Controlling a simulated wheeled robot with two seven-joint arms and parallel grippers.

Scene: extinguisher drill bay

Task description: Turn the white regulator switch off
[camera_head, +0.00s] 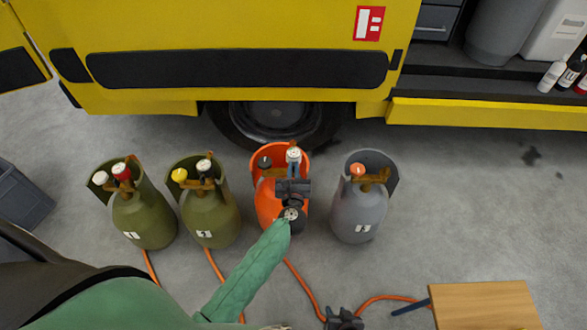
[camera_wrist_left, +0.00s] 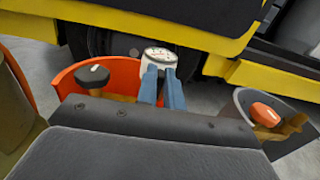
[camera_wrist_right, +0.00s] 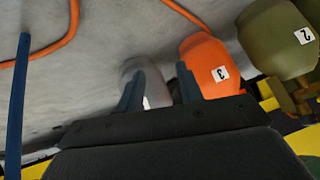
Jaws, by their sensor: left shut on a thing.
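The white regulator switch (camera_head: 293,155) sits on top of the orange cylinder (camera_head: 266,205). Its round white top with dark and reddish marks shows in the left wrist view (camera_wrist_left: 159,55). My left gripper (camera_head: 293,172) is over the orange cylinder, its two blue fingers shut on the white switch from the near side. Most of the switch's body is hidden by the fingers. My right gripper (camera_head: 343,318) is low in the head view, away from the cylinders. In the right wrist view its fingers (camera_wrist_right: 158,92) are apart with nothing between them.
A dark knob (camera_head: 264,162) stands left of the white switch on the same cylinder. Two olive cylinders (camera_head: 145,220) stand left, a grey cylinder (camera_head: 357,215) right. Orange hoses (camera_head: 302,290) cross the floor. A wooden board (camera_head: 485,305) is at lower right. A yellow vehicle (camera_head: 230,30) is behind.

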